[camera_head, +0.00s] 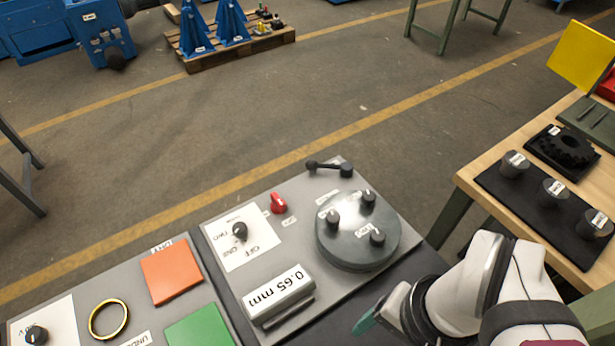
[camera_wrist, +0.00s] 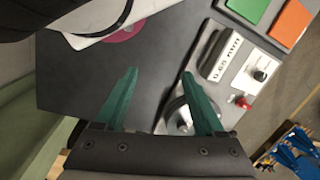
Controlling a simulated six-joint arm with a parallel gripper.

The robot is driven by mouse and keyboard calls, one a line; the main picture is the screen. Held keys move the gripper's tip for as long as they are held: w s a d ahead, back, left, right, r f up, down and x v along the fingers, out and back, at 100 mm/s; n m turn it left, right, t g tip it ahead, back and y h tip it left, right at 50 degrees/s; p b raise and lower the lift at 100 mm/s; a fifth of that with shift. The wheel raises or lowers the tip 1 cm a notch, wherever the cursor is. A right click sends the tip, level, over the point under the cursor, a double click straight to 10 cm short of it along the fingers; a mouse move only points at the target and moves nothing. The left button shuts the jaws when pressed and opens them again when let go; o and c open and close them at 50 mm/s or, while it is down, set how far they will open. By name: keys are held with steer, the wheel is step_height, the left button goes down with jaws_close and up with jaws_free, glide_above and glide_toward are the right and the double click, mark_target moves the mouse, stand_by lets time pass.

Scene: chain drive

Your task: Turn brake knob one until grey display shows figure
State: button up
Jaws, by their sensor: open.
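A round grey disc (camera_head: 345,252) bears three dark knobs, including a left one (camera_head: 332,217), an upper one (camera_head: 369,197) and a lower one (camera_head: 377,237). Their labels are too small to read, so I cannot tell which is brake knob one. My gripper (camera_wrist: 160,74) is open and empty, with green fingers apart. In the head view it is to the right of the display and below the disc; the right finger overlaps the disc in the wrist view.
A black selector knob (camera_head: 239,231) on a white plate and a red knob (camera_head: 278,203) stand left of the disc. A black lever (camera_head: 330,167) is behind it. Orange (camera_head: 171,271) and green (camera_head: 200,327) squares lie left. A wooden bench (camera_head: 470,182) with labelled cylinders stands right.

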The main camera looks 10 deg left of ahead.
steer(key=w+r+m, duration=0.3)
steer(key=w+r, duration=0.2)
steer(key=w, duration=0.8)
steer(key=m+h, duration=0.2)
steer(key=m, duration=0.5)
glide_above(369, 195)
step_height(369, 195, down, 2)
step_height(369, 195, down, 15)
steer(key=shift+f, duration=0.45)
jaws_close()
